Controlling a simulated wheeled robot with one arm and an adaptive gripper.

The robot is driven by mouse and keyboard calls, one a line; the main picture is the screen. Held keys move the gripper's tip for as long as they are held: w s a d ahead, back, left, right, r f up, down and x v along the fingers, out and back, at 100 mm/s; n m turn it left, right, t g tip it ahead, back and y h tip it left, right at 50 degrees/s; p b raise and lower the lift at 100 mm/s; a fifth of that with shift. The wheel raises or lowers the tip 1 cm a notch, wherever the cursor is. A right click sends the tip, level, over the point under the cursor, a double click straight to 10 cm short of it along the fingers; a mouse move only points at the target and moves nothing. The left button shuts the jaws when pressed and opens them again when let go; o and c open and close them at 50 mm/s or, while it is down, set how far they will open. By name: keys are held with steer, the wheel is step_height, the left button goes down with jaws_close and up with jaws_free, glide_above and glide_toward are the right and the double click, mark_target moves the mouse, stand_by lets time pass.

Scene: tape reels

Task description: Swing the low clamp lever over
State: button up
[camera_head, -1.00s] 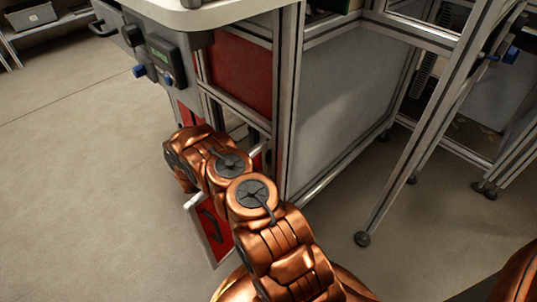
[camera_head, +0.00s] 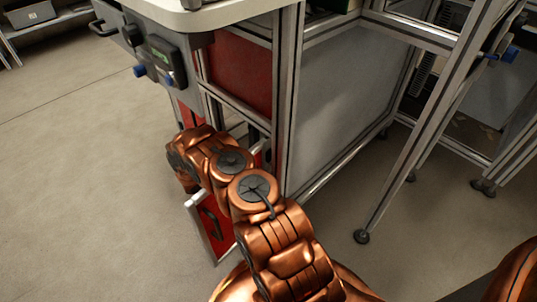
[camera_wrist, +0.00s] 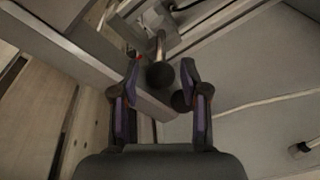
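In the wrist view a clamp lever (camera_wrist: 160,45) shows as a pale metal rod ending in a dark round knob (camera_wrist: 160,75). The rod runs up from the knob to a metal fitting on the frame. My gripper (camera_wrist: 161,71) is open, with one purple-padded finger on each side of the knob. A gap seems to show between the knob and each finger, so I see no grip on it. In the head view my copper arm reaches low beside the bench frame and hides the lever and the gripper.
Metal frame posts (camera_head: 288,100) and a grey panel (camera_head: 345,105) stand right of my arm. A red door or drawer front (camera_head: 207,222) with a black handle juts out low beside my wrist. Open floor (camera_head: 75,190) lies to the left.

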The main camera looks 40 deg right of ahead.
steer(key=shift+o, duration=0.5)
steer(key=shift+a, duration=0.1)
steer(key=v, duration=1.1)
steer(key=shift+a, duration=0.35)
steer(key=shift+w, duration=0.15)
